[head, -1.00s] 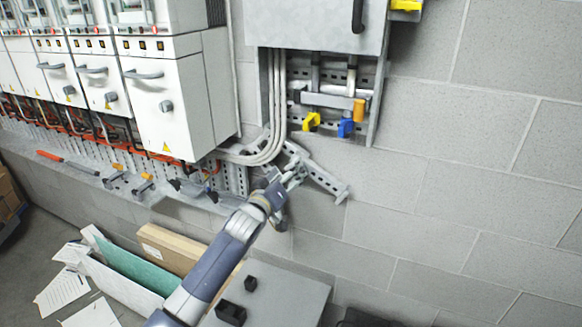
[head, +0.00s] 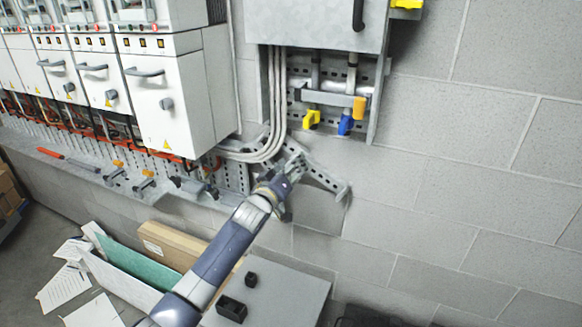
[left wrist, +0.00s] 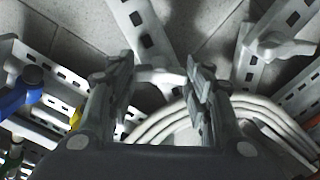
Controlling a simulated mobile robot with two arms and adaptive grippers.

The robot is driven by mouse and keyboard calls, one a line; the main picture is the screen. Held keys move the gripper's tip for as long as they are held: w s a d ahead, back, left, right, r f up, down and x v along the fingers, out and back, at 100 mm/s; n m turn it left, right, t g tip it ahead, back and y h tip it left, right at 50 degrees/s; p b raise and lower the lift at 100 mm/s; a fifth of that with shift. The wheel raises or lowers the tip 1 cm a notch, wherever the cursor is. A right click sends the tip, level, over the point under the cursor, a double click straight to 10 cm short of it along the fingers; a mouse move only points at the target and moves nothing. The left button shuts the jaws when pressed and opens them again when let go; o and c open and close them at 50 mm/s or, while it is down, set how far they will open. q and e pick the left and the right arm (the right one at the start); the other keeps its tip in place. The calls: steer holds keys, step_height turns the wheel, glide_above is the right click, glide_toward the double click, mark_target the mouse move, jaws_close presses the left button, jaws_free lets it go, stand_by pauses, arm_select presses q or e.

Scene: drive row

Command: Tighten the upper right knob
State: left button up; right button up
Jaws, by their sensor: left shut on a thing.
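My left gripper (head: 290,168) reaches the slanted perforated grey bracket (head: 325,180) under the wall box. In the left wrist view its two fingers (left wrist: 158,73) stand on either side of a pale grey knob (left wrist: 161,76) and are shut on it. Much of that knob is hidden by the fingers, and in the head view the gripper covers it. A second pale grey knob (left wrist: 275,46) sits on a perforated rail to the right in the left wrist view, apart from the fingers. My right gripper is not in view.
Bent grey cables (head: 268,145) run close beside the gripper. Yellow (head: 311,119) and blue (head: 345,125) handles hang under the wall box (head: 315,25). White drive cabinets (head: 170,100) stand to the left. A grey tabletop (head: 285,290) lies below the arm. The block wall to the right is clear.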

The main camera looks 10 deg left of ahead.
arm_select(q)
steer(key=shift+m, duration=0.3)
steer(key=shift+m+b, duration=0.35)
steer(key=shift+m, duration=7.65)
steer(key=o, duration=1)
steer(key=shift+o, duration=0.2)
